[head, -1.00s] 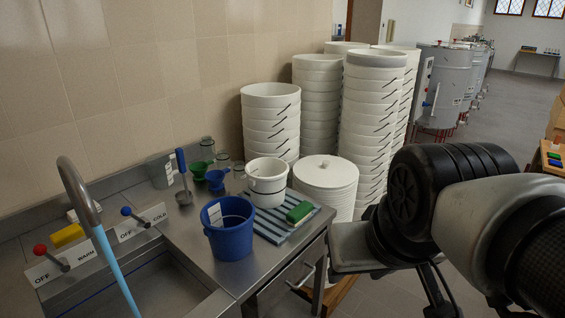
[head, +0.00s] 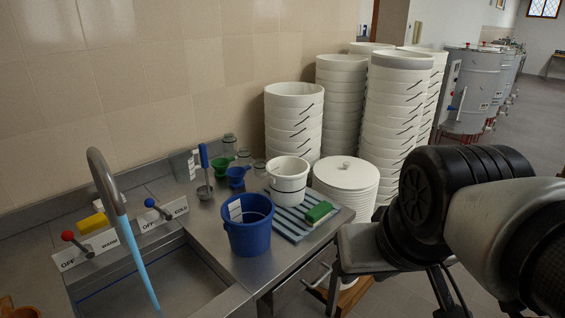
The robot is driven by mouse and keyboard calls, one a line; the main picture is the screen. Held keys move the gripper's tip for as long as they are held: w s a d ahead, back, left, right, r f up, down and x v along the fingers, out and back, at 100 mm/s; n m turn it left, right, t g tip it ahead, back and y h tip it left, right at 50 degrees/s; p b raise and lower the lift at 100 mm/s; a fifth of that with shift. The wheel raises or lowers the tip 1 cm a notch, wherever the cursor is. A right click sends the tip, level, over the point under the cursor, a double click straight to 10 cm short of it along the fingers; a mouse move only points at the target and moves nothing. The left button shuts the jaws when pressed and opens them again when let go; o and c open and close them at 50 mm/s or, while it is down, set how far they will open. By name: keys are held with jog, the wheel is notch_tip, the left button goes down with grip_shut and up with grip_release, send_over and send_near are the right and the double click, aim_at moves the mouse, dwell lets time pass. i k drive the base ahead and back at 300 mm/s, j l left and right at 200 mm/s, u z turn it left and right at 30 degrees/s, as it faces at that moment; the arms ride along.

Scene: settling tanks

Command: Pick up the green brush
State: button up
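The green brush (head: 319,211) is a small green block lying on a striped blue-grey mat (head: 288,229) at the right end of the steel counter. It lies just right of a white bucket with a dark band (head: 288,176). A blue bucket (head: 247,232) stands in front and to the left of the mat. Part of my arm fills the right side of the head view, to the right of the counter. My gripper's fingers cannot be made out, and nothing of mine touches the brush.
A sink with a tall tap (head: 112,190) takes up the left. A ladle with a blue handle (head: 204,170) and green and blue funnels stand near the wall. Tall stacks of white buckets (head: 391,130) and a pile of white lids (head: 346,180) stand behind the counter's right end.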

aim_at(315, 215)
jog(key=i+l+u, duration=0.15)
jog(key=u, duration=0.2)
jog(key=i+l+u, duration=0.1)
jog(key=u, duration=0.25)
jog(key=l+u, duration=0.35)
jog(key=i+l+u, duration=0.1)
jog(key=l, duration=0.25)
jog(key=i+l+u, duration=0.15)
jog(key=l, duration=0.2)
jog(key=l+u, duration=0.1)
jog(key=l, duration=0.75)
jog(key=i+l, duration=0.15)
jog(key=l, duration=0.3)
